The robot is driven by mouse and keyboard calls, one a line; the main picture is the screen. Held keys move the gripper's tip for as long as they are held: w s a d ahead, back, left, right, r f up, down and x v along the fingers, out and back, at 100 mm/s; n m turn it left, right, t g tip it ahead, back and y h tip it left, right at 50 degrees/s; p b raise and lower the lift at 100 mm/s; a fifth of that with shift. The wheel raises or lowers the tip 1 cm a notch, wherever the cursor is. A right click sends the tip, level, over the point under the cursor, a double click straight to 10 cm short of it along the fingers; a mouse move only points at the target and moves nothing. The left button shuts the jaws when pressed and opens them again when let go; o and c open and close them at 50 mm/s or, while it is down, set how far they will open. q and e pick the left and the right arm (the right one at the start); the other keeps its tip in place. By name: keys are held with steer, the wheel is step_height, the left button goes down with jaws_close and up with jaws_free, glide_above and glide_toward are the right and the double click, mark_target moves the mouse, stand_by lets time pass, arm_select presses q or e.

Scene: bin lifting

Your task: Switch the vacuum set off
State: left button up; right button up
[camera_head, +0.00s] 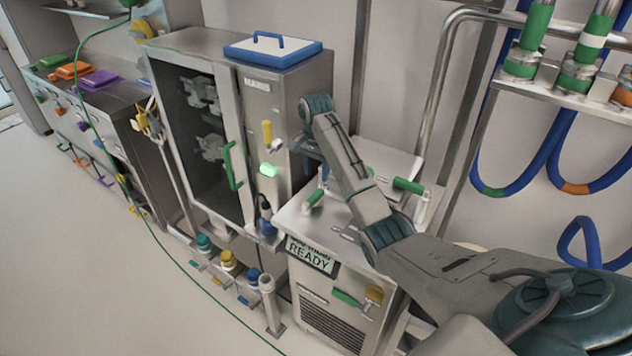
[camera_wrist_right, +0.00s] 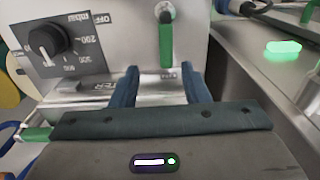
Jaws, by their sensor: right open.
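The vacuum set (camera_head: 293,219) is a metal box with a "READY" sign (camera_head: 312,255) on its front. An "OFF" label (camera_wrist_right: 102,18) and pressure numbers surround the knob. The pointer seems turned away from "OFF". My right gripper (camera_wrist_right: 160,88) is open; nothing shows clamped between its two blue fingers. It is over the panel, with the knob to the left of its fingers. My left gripper is not in view.
A green handle (camera_wrist_right: 166,45) stands just beyond the fingers. Another green handle (camera_head: 408,185) lies right of my forearm. A steel cabinet (camera_head: 200,40) with a lit green button (camera_head: 268,170) stands close left. Pipes (camera_head: 440,90) and blue hoses (camera_head: 530,175) are at right.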

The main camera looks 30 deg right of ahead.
mark_target(316, 193)
steer(key=shift+m, duration=0.3)
steer(key=f+p, duration=0.1)
steer(key=f, duration=0.1)
steer(key=w+f+p, duration=0.1)
steer(key=f, duration=0.2)
steer(key=f+p, duration=0.1)
steer(key=f, duration=0.2)
steer(key=shift+w+d+f, duration=0.1)
steer(key=shift+w+d, duration=0.05)
steer(key=shift+d, duration=0.25)
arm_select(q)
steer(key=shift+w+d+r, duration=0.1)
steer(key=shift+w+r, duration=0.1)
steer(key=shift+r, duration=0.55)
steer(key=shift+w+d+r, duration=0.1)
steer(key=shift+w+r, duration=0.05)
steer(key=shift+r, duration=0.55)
arm_select(e)
steer(key=shift+f, duration=0.5)
jaws_close()
